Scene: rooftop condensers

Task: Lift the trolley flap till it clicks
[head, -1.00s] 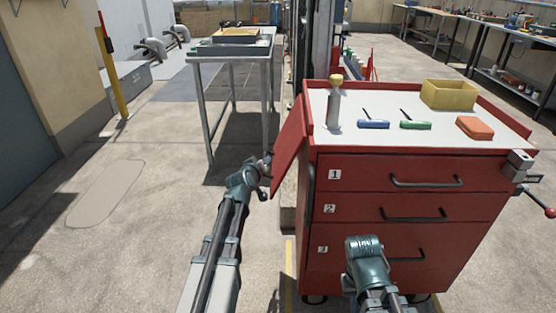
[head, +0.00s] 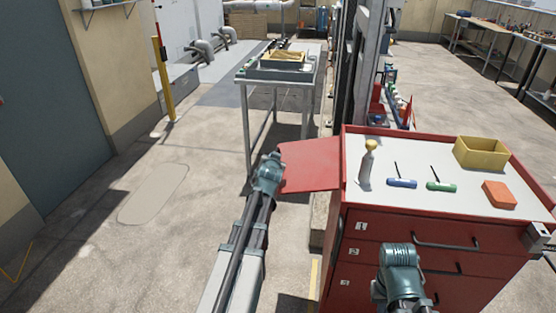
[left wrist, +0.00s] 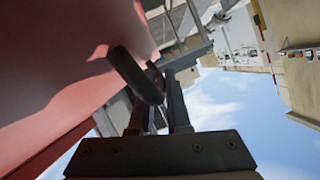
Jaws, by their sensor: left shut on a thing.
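The red trolley (head: 390,235) stands at the right with its red side flap (head: 312,165) sticking out to the left from the top edge. The flap looks about level with the trolley top. My left gripper (head: 273,160) is at the flap's outer left edge and shut on it. In the left wrist view the flap's red face (left wrist: 60,60) fills the upper left, and the dark fingers (left wrist: 155,105) reach its edge. My right gripper (head: 400,258) is in front of the drawers; its fingers are hidden.
On the trolley top are a yellow-capped bottle (head: 367,165), a blue-handled tool (head: 402,183), a green-handled tool (head: 440,186), a yellow bin (head: 481,153) and an orange block (head: 499,194). A metal table (head: 280,75) stands behind the flap. The floor at left is clear.

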